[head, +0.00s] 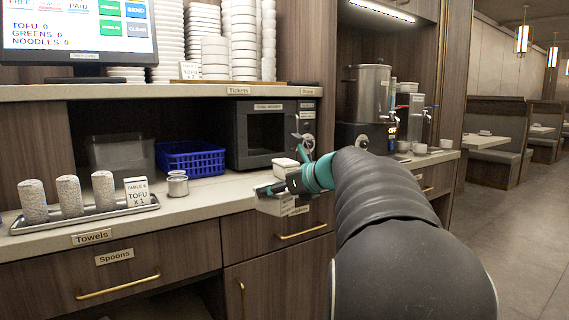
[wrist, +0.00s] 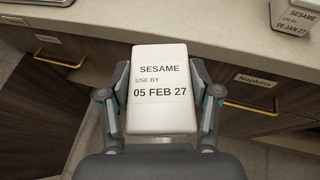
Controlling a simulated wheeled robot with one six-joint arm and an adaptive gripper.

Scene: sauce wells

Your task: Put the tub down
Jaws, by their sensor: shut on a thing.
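My gripper (wrist: 160,78) is shut on a white tub (wrist: 161,105), one finger on each side. The tub's lid reads "SESAME, USE BY 05 FEB 27". In the head view the held tub (head: 275,208) hangs at my gripper (head: 284,187), in front of the counter's front edge. In the wrist view it shows over the drawer fronts, with its far end close to the counter edge. A second white tub (head: 285,167) stands on the counter (head: 222,188) behind my gripper. A tub dated 06 JAN 27 (wrist: 294,17) shows in the wrist view's top right corner.
A blue basket (head: 190,158) and a microwave (head: 270,133) are behind. Bare counter lies between the pots and the second tub.

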